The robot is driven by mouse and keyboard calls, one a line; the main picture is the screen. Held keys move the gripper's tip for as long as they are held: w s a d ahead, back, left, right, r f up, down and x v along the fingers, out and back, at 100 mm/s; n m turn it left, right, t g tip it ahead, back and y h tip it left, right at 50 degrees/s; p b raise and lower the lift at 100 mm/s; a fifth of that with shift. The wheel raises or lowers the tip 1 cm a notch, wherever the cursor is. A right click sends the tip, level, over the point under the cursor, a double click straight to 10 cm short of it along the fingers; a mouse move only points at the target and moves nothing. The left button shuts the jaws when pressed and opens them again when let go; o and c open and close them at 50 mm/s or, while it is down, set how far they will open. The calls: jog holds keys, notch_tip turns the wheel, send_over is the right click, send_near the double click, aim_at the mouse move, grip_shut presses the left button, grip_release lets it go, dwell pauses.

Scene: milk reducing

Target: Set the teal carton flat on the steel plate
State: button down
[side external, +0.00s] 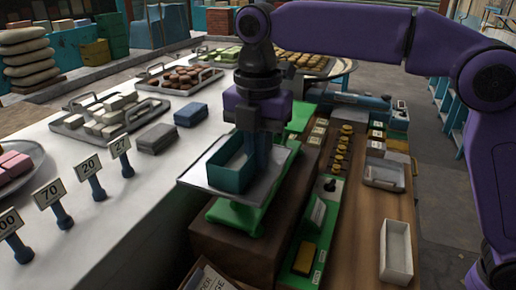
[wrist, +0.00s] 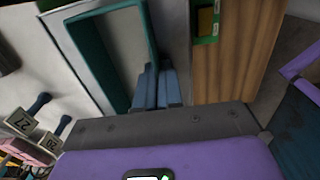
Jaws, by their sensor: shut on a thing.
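The teal carton (side external: 231,176) is an open-topped box over the steel plate (side external: 197,178). It looks about level, but I cannot tell whether its base touches the plate. My gripper (side external: 261,158) points down at the carton's right side and is shut on its wall. In the wrist view the carton's teal rim (wrist: 86,60) shows at the upper left, with the gripper's blue fingers (wrist: 156,88) at its right wall. The plate (wrist: 178,30) also shows beside it. The fingers' tips and the carton's far base edge are partly hidden.
The plate sits on a green scale (side external: 235,217). A white counter (side external: 125,215) with trays, a blue block (side external: 191,115) and a grey block (side external: 158,138) lies left. A wooden bench (side external: 350,240) with a white open box (side external: 396,250) lies right. Number signs (side external: 90,165) stand at the left front.

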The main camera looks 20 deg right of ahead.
jog(key=c, duration=1.3)
grip_release()
jog(key=shift+r, duration=3.85)
jog(key=s+d+f+m, duration=0.4)
jog(key=s+d+f, duration=0.3)
jog(key=d, duration=0.3)
jog(key=s+d+f+m, duration=0.5)
jog(key=s+d+f, duration=0.1)
jog(key=s+d, duration=0.3)
jog(key=s+d+f+m, duration=0.5)
jog(key=s+d+f, duration=0.2)
jog(key=d, duration=0.5)
jog(key=shift+s+f, duration=0.2)
jog(key=shift+s, duration=0.3)
jog(key=shift+s+f, duration=0.15)
jog(key=shift+s, duration=0.3)
